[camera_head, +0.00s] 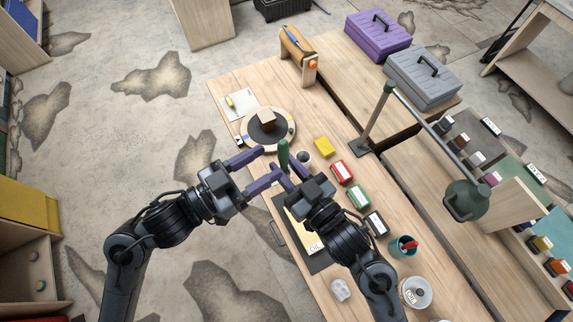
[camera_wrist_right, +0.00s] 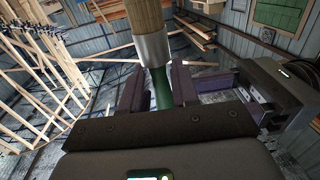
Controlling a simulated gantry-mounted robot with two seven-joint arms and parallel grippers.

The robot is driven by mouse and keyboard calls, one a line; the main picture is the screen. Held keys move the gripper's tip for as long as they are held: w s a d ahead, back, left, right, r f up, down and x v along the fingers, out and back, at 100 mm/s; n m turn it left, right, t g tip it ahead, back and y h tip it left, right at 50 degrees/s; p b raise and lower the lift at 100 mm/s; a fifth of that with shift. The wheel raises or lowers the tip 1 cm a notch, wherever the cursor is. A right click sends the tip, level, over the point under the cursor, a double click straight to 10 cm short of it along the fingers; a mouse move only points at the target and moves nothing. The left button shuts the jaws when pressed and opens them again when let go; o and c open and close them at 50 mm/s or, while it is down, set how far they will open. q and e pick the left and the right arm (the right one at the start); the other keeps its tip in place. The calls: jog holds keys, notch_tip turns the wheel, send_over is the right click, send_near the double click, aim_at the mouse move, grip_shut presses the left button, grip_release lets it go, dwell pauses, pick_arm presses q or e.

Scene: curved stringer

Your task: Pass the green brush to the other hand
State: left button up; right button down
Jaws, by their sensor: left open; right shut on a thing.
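The green brush (camera_head: 283,154) is held up above the table by my right gripper (camera_head: 284,172). In the right wrist view its green handle (camera_wrist_right: 161,88) is between the purple fingers of my right gripper (camera_wrist_right: 157,88), with a silver ferrule and tan bristles beyond them. My left gripper (camera_head: 271,160) is open, and its purple fingers reach from the left close to the brush. It also shows at the right side of the right wrist view. Whether its fingertips surround the handle I cannot tell, as the two grippers overlap.
A round turntable (camera_head: 268,130) with a wooden block is behind the grippers. A cup (camera_head: 304,157), a yellow block (camera_head: 325,147) and red (camera_head: 342,172), green and black boxes stand to the right. A green lamp (camera_head: 466,200) overhangs the right side.

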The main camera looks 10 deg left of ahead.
pick_arm(q)
jog(key=a+f+n+g+y, duration=0.2)
jog(key=a+f+n+y, duration=0.3)
jog(key=a+f+y, duration=0.65)
jog(key=s+d+f+n+g, duration=0.1)
jog(key=s+f+g, duration=0.7)
jog(key=s+f, duration=0.3)
jog(key=shift+s+d+f, duration=0.15)
jog(key=shift+s+f, duration=0.15)
jog(key=shift+s, duration=0.15)
